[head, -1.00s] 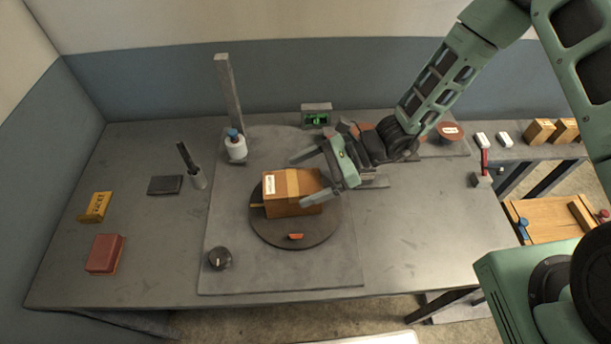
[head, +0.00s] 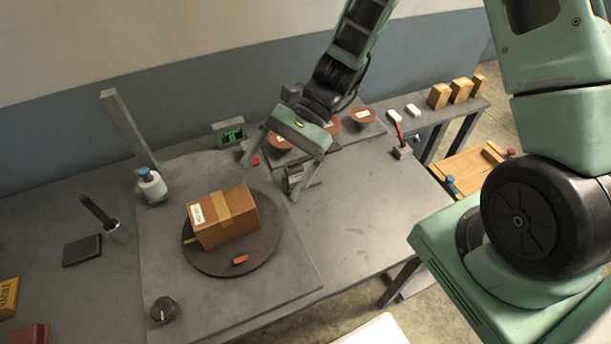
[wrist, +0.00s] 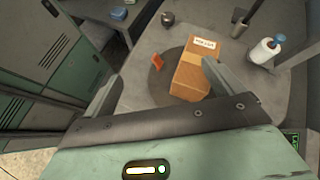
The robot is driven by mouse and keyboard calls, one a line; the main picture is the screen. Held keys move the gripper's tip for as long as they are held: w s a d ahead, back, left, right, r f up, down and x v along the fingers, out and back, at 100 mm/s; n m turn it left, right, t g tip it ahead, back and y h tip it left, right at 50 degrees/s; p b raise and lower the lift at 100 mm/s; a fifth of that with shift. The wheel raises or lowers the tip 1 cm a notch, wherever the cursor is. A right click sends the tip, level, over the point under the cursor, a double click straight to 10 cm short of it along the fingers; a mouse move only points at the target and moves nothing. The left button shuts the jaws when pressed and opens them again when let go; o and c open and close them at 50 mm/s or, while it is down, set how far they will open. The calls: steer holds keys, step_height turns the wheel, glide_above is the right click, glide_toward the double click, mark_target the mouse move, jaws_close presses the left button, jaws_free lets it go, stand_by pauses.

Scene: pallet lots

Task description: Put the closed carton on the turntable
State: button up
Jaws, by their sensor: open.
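The closed carton (head: 222,217) is a brown box with tape across its top and a white label on one side. It rests on the dark round turntable (head: 262,252), upright and within its rim. In the wrist view the carton (wrist: 193,72) and turntable (wrist: 160,90) lie beyond the fingers. My gripper (head: 268,178) is open and empty, to the right of the carton and apart from it. An orange piece (head: 240,260) lies on the turntable in front of the carton. A yellow bit shows at the carton's left; most of it is hidden.
A post (head: 130,128) and a white bottle (head: 152,187) stand behind left of the turntable. A dark knob (head: 164,310) sits at front left. Red-brown round items (head: 362,117) and a green display (head: 232,134) are at the back. The table's right front is clear.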

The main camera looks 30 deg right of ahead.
steer(key=s+r+n+t+h, duration=0.2)
steer(key=s+r+n+h, duration=0.3)
steer(key=s+n, duration=0.2)
steer(key=s+d+r+n+t+h, duration=0.1)
steer(key=s+r+n+t+h, duration=0.1)
steer(key=s+r+n+h, duration=0.2)
steer(key=s+r+n, duration=0.1)
steer(key=s+n, duration=0.2)
steer(key=n, duration=0.4)
steer(key=shift+d+r+n+h, duration=0.25)
steer(key=shift+r+n+h, duration=0.1)
steer(key=shift+n+h, duration=0.05)
step_height(320, 180, down, 4)
steer(key=b, duration=0.4)
stand_by(0.5)
